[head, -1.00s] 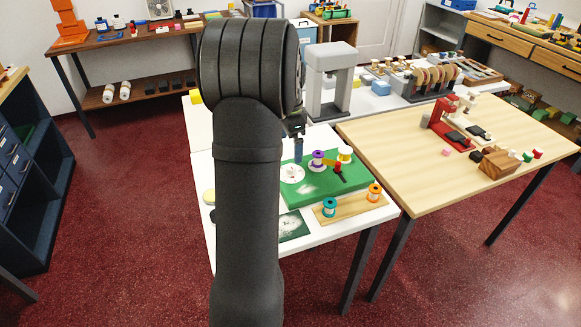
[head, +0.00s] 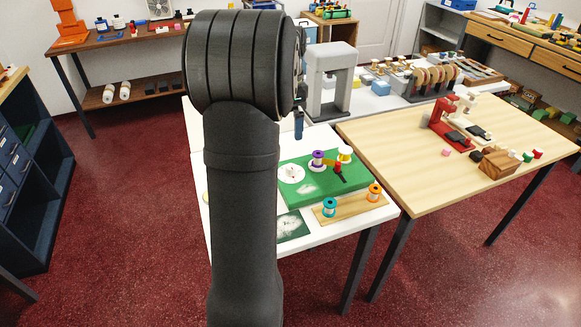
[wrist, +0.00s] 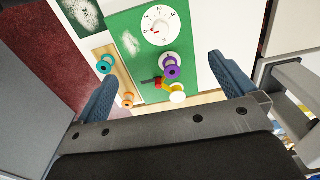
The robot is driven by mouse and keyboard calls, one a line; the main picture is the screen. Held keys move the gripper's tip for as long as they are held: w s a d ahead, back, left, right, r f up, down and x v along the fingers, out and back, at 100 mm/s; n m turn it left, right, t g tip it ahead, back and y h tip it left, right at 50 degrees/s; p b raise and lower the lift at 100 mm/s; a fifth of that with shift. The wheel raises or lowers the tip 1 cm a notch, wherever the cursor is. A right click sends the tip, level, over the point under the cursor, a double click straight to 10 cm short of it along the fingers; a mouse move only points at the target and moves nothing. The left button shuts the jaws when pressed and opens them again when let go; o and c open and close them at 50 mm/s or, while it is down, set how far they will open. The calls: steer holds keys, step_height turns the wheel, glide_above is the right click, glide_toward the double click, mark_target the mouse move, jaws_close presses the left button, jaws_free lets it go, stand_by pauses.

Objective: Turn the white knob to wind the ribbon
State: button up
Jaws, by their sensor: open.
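A green board (head: 308,190) lies on the white table. A white knob with yellow beneath it (head: 345,152) stands at its far right; it also shows in the wrist view (wrist: 177,97). Beside it are a purple spool (head: 318,158) and a red part with a dark lever (head: 338,168). A white numbered dial (head: 291,173), with a red pointer in the wrist view (wrist: 160,26), is on the board. My gripper (wrist: 160,67) is open and empty, above and apart from the board. In the head view one blue finger (head: 298,125) shows; my arm hides the rest.
A wooden strip (head: 350,207) with a teal spool (head: 329,207) and an orange spool (head: 374,192) lies in front of the board. A grey arch-shaped stand (head: 330,80) is behind. A wooden table (head: 420,170) with a red device (head: 440,112) adjoins at right.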

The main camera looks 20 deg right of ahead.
steer(key=shift+r, duration=1.05)
